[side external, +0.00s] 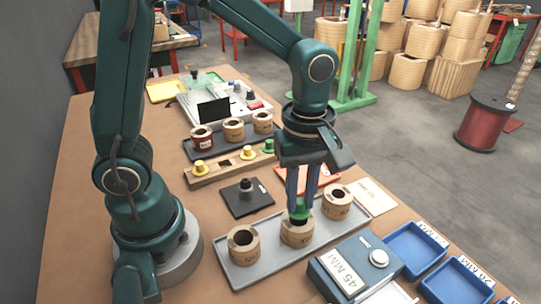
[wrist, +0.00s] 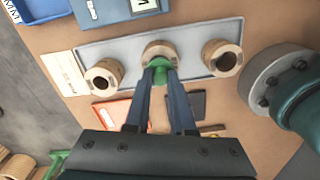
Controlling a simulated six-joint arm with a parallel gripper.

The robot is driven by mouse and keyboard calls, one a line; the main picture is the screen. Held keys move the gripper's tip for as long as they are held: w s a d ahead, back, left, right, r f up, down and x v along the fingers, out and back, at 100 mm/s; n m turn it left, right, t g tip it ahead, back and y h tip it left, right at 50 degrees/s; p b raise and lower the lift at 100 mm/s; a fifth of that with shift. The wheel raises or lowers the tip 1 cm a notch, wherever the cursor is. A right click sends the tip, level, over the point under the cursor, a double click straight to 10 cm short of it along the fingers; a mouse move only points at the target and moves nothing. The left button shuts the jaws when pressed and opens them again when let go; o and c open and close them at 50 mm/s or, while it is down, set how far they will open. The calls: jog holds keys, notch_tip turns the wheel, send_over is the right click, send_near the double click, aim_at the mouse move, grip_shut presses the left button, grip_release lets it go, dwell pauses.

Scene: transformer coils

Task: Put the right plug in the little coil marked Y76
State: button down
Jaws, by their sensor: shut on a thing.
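My gripper (side external: 300,205) is shut on a green plug (side external: 299,213), which also shows between the fingers in the wrist view (wrist: 160,68). The plug is upright over the middle coil (side external: 297,236) of the front grey tray (side external: 262,271). Its dark lower end is at that coil's opening; how deep it sits I cannot tell. A left coil (side external: 243,245) and a right coil (side external: 337,203) stand open and empty-looking on the same tray. In the wrist view the middle coil (wrist: 158,48) is partly hidden by the fingers. The coil markings are too small to read.
A wooden rack (side external: 190,184) holds two yellow plugs and a green plug, with one empty hole. Behind it a dark tray (side external: 190,153) carries three coils. A black stand (side external: 246,200), a blue device (side external: 352,262) and blue bins (side external: 414,250) lie around the front tray.

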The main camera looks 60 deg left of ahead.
jog(key=shift+f, duration=0.15)
jog(key=shift+f, duration=0.7)
jog(key=shift+c, duration=1.4)
grip_release()
jog(key=shift+r, duration=3.2)
